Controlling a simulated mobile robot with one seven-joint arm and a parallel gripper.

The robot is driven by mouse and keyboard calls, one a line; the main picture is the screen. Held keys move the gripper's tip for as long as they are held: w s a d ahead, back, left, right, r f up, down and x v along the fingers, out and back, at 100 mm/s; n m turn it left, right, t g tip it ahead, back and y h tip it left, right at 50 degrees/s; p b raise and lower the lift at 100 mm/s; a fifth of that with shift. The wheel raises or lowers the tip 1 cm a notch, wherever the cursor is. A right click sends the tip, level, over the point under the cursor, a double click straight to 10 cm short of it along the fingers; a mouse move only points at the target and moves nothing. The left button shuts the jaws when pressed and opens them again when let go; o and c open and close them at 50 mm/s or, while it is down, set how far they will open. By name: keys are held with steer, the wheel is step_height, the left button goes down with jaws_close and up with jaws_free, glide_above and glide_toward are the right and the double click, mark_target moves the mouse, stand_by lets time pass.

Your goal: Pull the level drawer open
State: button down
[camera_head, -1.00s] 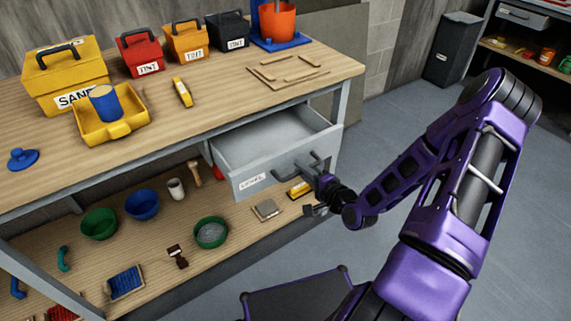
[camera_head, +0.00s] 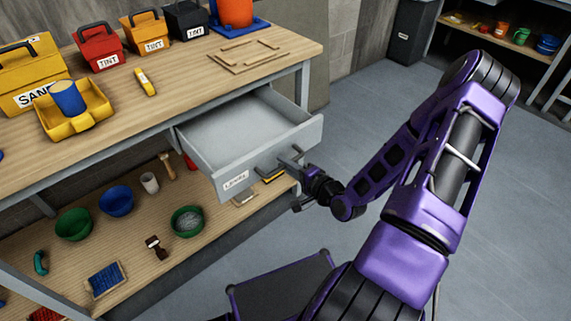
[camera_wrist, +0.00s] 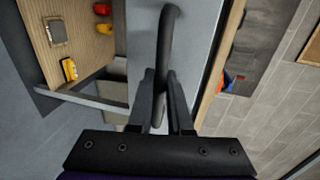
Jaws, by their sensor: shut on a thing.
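The grey level drawer (camera_head: 232,187) stands well out from under the workbench top, and its empty inside shows. A white label (camera_head: 236,181) is on the left of its front. My gripper (camera_head: 299,181) is at the right part of the drawer front, shut on the dark bar handle (camera_head: 280,163). In the wrist view the handle (camera_wrist: 166,55) runs up between the two fingers of my gripper (camera_wrist: 161,90). The exact finger contact is small and partly hidden in the head view.
The bench top (camera_head: 190,95) holds toolboxes, a yellow tray with a blue can, and a wooden frame. The lower shelf (camera_head: 130,235) below the drawer holds bowls, a cup and brushes. The grey floor (camera_head: 375,130) right of the bench is clear.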

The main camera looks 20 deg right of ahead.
steer(key=c, duration=0.9)
jaws_free()
steer(key=shift+o, duration=0.2)
steer(key=p+v, duration=0.1)
steer(key=v, duration=1.6)
steer(key=shift+s+p, duration=0.2)
steer(key=shift+p, duration=0.2)
steer(key=shift+d+f, duration=0.1)
